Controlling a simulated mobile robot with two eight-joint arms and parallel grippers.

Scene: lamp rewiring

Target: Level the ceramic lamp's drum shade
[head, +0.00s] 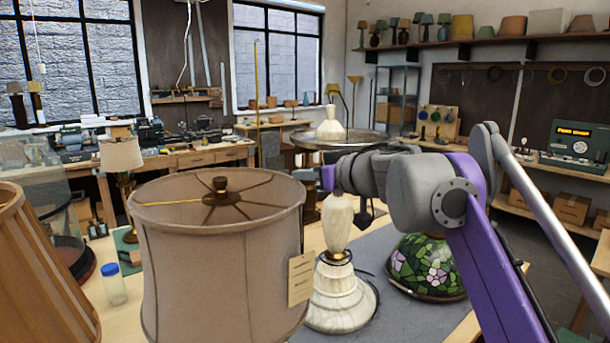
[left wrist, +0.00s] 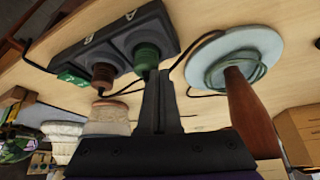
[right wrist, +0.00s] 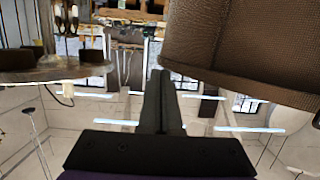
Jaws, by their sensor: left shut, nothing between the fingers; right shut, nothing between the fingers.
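A large beige drum shade (head: 220,255) fills the front middle of the head view. Its brass spider and finial (head: 220,186) show inside the open top, and a paper tag (head: 301,278) hangs on its right side. The rim looks nearly level; a small tilt is hard to judge. The lamp body under it is hidden. My right gripper (head: 311,178) is shut and empty beside the shade's upper right edge. In the right wrist view the shade (right wrist: 245,50) is close beside the shut fingers; contact is unclear. My left gripper (left wrist: 158,78) is shut and empty, seen only in its wrist view.
A white lamp base (head: 340,290) and a stained-glass shade (head: 428,266) stand right of the shade on a grey mat. A pleated shade (head: 35,270) and a small bottle (head: 114,284) are at left. A dark socket block (left wrist: 115,45) with plugs shows in the left wrist view.

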